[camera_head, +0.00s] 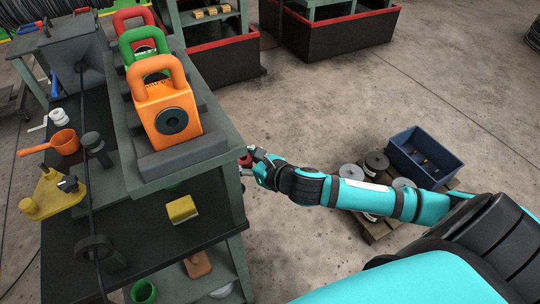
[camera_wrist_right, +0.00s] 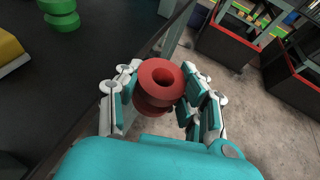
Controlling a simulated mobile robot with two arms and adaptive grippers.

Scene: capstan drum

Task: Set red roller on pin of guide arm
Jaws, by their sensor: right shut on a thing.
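The red roller (camera_wrist_right: 161,78) is a spool shape with a hole through its middle. My right gripper (camera_wrist_right: 158,88) is shut on it, with fingers on both sides. In the head view the red roller (camera_head: 245,160) is small and partly hidden by the right gripper (camera_head: 252,160), beside the right edge of the workbench. A yellow piece with short posts (camera_head: 46,196), which may be the guide arm, lies on the dark bench top at the left, well apart from the roller. I cannot make out its pin clearly. My left gripper is not in view.
A raised shelf (camera_head: 120,150) with orange (camera_head: 170,118), green and red handled blocks stands between the gripper and the yellow piece. An orange pan (camera_head: 66,142), black posts and a yellow block (camera_head: 182,209) are on the bench.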

